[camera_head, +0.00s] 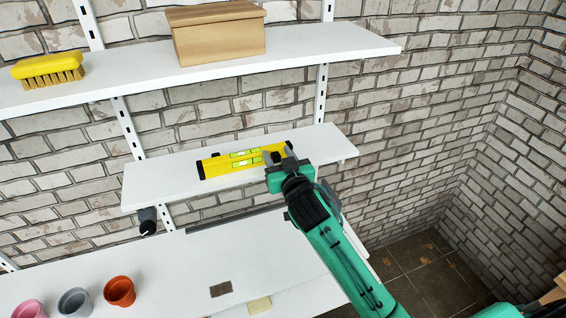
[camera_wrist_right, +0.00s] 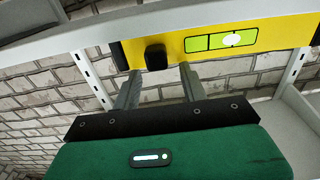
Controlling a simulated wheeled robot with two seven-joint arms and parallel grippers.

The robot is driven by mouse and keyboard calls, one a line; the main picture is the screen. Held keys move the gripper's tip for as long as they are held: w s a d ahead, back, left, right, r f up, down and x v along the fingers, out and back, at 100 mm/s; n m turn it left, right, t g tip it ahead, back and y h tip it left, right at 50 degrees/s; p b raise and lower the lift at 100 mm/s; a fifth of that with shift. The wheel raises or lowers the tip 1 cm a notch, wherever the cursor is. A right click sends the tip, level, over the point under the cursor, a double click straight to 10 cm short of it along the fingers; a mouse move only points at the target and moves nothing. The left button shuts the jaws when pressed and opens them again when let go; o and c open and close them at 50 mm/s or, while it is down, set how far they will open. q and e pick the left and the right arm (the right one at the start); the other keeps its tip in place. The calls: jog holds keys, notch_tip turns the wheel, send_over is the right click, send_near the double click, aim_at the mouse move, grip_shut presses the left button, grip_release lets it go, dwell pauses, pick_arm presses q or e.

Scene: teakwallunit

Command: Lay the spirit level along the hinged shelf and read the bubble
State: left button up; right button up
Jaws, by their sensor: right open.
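The yellow spirit level (camera_head: 218,168) lies lengthwise on the small white shelf (camera_head: 148,192) in the head view. It has black ends and green vials; the bubble's exact place is too small to read there. My right gripper (camera_head: 280,157) is at the level's right part, its arm hiding some of the shelf. In the right wrist view, the level (camera_wrist_right: 288,36) spans the top, with a black knob (camera_wrist_right: 155,57) on it and a pale bubble in a green vial (camera_wrist_right: 232,40). My right gripper's (camera_wrist_right: 158,82) fingers are apart, on either side below the knob. My left gripper is not in view.
A higher white shelf (camera_head: 340,43) bears a yellow brush (camera_head: 47,68) and a wooden box (camera_head: 218,38). Below, a white worktop (camera_head: 170,270) carries several small pots, including an orange one (camera_head: 119,291). A black knob (camera_head: 147,220) shows under the small shelf's left end.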

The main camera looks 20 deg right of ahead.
jog(key=s+r+b, duration=0.1)
jog(key=s+b, duration=0.2)
jog(key=s, duration=0.9)
jog(key=shift+d+b, duration=0.2)
jog(key=shift+b, duration=0.1)
